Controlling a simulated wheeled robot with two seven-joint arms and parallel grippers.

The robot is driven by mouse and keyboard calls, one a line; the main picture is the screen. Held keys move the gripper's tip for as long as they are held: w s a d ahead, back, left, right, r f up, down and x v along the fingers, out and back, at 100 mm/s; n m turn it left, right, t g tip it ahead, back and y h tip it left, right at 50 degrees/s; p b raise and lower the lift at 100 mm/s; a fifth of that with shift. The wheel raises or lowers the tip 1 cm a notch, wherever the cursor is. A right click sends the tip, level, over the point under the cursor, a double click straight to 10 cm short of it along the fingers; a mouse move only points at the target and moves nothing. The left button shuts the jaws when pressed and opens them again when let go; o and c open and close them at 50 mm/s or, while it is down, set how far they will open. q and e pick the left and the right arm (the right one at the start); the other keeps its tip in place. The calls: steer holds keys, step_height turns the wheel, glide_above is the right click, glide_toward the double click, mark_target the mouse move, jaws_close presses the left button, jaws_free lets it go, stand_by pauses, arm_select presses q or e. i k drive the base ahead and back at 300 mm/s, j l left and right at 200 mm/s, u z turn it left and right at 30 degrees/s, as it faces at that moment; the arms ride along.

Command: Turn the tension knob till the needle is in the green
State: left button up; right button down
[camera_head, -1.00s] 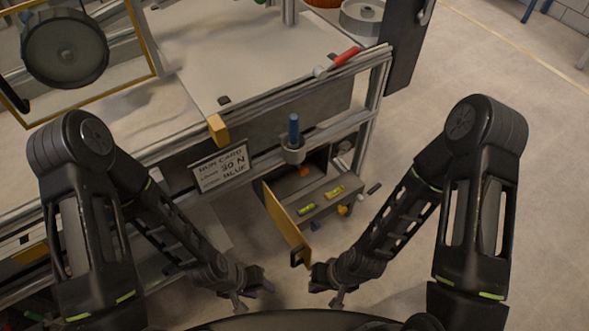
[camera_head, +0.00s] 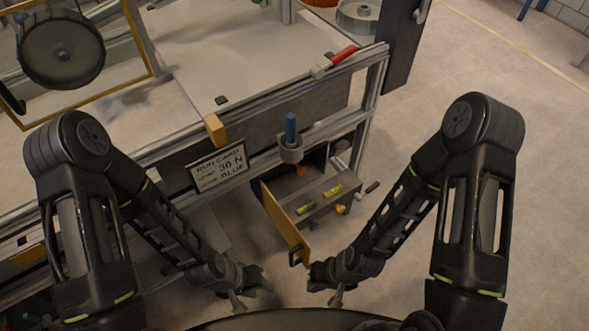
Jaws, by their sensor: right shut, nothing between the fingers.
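I cannot make out the tension knob, the needle or a green zone for certain in the head view. My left gripper (camera_head: 262,284) hangs low in the middle, in front of the bench; its fingers are too dark and small to tell open or shut. My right gripper (camera_head: 316,277) is shut and empty, just right of it and close to the lower end of an open yellow-edged door. The run card (camera_head: 219,168), reading 30 N and BLUE, is on the bench front. Neither gripper touches the bench.
The open door (camera_head: 287,224) sticks out from a low compartment with two small levels (camera_head: 332,191). A blue-handled tool (camera_head: 291,130) stands in a holder on the front rail. A red-handled tool (camera_head: 342,54) lies on the bench. A dark wheel (camera_head: 61,50) is at upper left. Floor at right is clear.

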mark_target(301, 171)
steer(key=l+u, duration=0.45)
steer(key=u, duration=0.25)
steer(key=k+l+u, duration=0.1)
steer(key=l+u, duration=0.25)
steer(key=j, duration=0.1)
